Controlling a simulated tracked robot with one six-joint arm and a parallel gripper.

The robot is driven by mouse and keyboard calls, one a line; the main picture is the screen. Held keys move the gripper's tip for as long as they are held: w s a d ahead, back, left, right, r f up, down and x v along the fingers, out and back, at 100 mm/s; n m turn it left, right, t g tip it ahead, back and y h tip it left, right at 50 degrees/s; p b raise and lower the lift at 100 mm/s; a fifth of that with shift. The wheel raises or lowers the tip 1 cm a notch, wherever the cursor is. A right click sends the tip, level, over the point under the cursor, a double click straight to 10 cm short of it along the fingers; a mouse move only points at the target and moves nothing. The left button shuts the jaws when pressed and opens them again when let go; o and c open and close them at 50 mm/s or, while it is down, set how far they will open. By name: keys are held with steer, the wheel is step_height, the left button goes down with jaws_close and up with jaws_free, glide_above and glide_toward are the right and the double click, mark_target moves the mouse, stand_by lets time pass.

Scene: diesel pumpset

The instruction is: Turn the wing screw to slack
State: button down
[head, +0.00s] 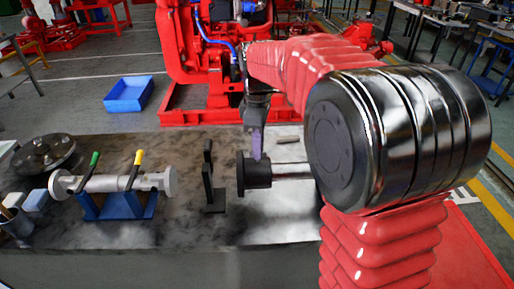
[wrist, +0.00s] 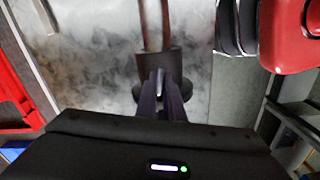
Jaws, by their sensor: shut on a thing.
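A black collar (head: 257,175) with a wider flange at its left end sits on a bright steel rod (head: 290,171) over the bench. My gripper (head: 257,155) comes down from above, its purple-grey fingers shut at the top of the collar. In the wrist view my fingers (wrist: 160,85) are close together over the black collar (wrist: 155,62), with a thin pale sliver between them. The wing screw is mostly hidden by the fingers, so its turn angle cannot be told. The steel rod (wrist: 155,25) runs up from the collar in that view.
A black upright bracket (head: 209,178) stands just left of the collar. Further left a grey pipe piece with green and yellow levers (head: 125,182) rests on a blue stand (head: 120,207). A black round flange (head: 45,153) lies behind it. My arm covers the right side.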

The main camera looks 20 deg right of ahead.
steer(key=shift+w+r, duration=0.15)
steer(key=shift+w, duration=0.05)
steer(key=c, duration=1.9)
jaws_free()
steer(key=shift+s, duration=0.1)
steer(key=shift+o, duration=0.2)
step_height(320, 180, up, 14)
steer(key=shift+f, duration=0.25)
